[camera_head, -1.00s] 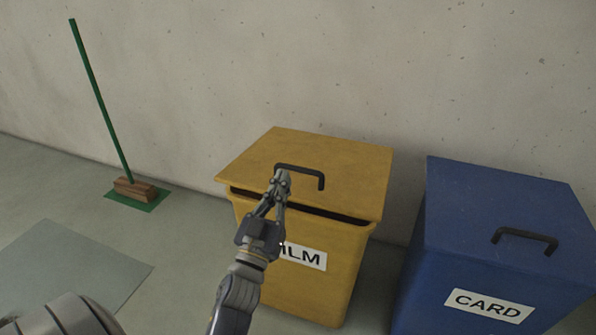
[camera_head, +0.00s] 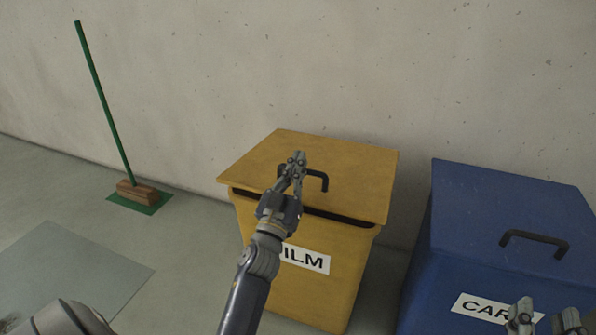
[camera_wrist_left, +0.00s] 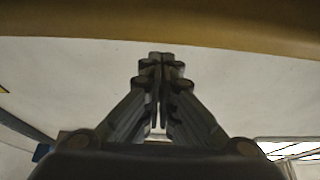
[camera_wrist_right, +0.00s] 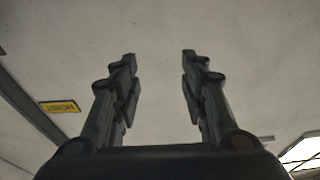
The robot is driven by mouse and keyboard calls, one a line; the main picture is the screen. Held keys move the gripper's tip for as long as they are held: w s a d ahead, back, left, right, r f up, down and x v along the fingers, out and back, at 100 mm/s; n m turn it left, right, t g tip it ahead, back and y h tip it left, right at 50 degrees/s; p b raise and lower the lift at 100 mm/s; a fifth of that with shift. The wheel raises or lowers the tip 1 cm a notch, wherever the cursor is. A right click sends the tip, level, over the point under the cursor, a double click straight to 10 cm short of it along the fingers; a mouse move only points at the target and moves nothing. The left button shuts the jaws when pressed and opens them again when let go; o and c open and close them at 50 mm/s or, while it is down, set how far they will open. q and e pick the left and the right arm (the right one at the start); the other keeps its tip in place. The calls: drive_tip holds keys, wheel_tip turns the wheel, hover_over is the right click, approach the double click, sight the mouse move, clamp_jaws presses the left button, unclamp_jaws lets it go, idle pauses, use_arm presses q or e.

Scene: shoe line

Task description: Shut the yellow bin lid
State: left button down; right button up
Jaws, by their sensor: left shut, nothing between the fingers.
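The yellow bin (camera_head: 345,285) stands against the wall, with a label partly covered by my left arm. Its yellow lid (camera_head: 350,165) lies nearly level, with a dark gap along the front between lid and bin. A black handle (camera_head: 325,181) is on the lid, partly hidden by my left gripper (camera_head: 297,158). That gripper is shut and empty, over the lid at the handle; I cannot tell whether it touches. In the left wrist view a yellow-brown strip, apparently the lid (camera_wrist_left: 160,25), spans the top, beyond the closed fingertips. My right gripper (camera_head: 546,315) is open and empty, in front of the blue bin.
A blue bin (camera_head: 490,205) marked "CARD", with its own black handle, stands close to the right of the yellow bin. A green-handled broom (camera_head: 105,110) leans on the wall at left.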

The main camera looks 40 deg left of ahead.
use_arm(q)
drive_tip(key=shift+f, duration=0.35)
use_arm(e)
drive_tip(key=shift+s+a+r+t, duration=0.15)
drive_tip(key=shift+r+t, duration=0.15)
drive_tip(key=shift+r, duration=0.25)
drive_tip(key=shift+s+d+r+t, duration=0.1)
drive_tip(key=shift+r+t, duration=0.2)
drive_tip(key=shift+r, duration=0.25)
